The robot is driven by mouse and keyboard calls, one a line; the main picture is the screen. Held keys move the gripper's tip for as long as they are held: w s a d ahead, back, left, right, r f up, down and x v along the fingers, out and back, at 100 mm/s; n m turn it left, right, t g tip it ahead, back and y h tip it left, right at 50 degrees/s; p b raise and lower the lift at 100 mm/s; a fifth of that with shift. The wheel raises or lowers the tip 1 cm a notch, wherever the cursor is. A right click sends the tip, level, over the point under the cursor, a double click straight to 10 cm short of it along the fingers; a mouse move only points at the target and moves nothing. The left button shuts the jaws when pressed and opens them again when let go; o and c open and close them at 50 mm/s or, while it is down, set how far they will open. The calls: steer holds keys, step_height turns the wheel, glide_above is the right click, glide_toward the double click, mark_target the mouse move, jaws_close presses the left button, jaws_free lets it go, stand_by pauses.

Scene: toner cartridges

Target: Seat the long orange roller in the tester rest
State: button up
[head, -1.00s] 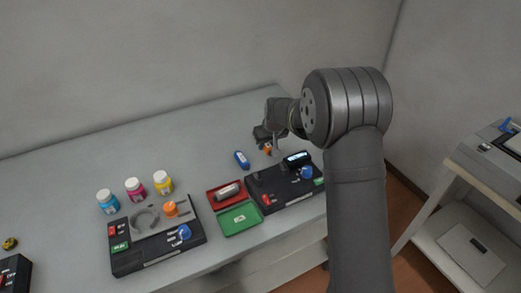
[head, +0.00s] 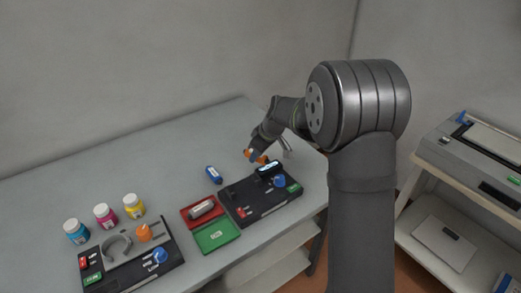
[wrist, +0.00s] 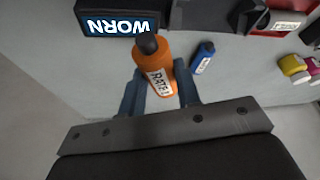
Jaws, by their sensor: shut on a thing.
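The orange roller (wrist: 155,75) has a dark end cap and a white label with black print. My gripper (wrist: 160,90) is shut on it, with a blue finger on each side. In the head view the orange roller (head: 252,154) shows in part under my gripper (head: 257,152), behind the tester's display. The tester (head: 240,207) is a black box with a lit display (head: 270,167), a red switch and a blue knob. The display (wrist: 117,24) reads WORN in the wrist view, upside down. Dark raised holders (wrist: 243,14) stand beside it; whether they touch the roller is unclear.
A blue cartridge (head: 213,175) lies behind the tester. A red tray (head: 190,217) holds a grey roller (head: 202,208); a green tray (head: 215,237) is in front. A second black device (head: 130,262) and several toner bottles (head: 104,215) stand left. The table's back is clear.

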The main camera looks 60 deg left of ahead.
steer(key=s+d+n+g+h, duration=0.35)
steer(key=s+n, duration=0.35)
steer(key=n, duration=0.7)
steer(key=shift+t+h, duration=0.25)
steer(key=shift+h, duration=0.1)
steer(key=shift+a+f, duration=0.25)
steer(key=shift+f, duration=0.85)
steer(key=shift+a+f, duration=0.2)
steer(key=shift+f, duration=0.85)
steer(key=shift+f, duration=0.9)
steer(key=o, duration=1.1)
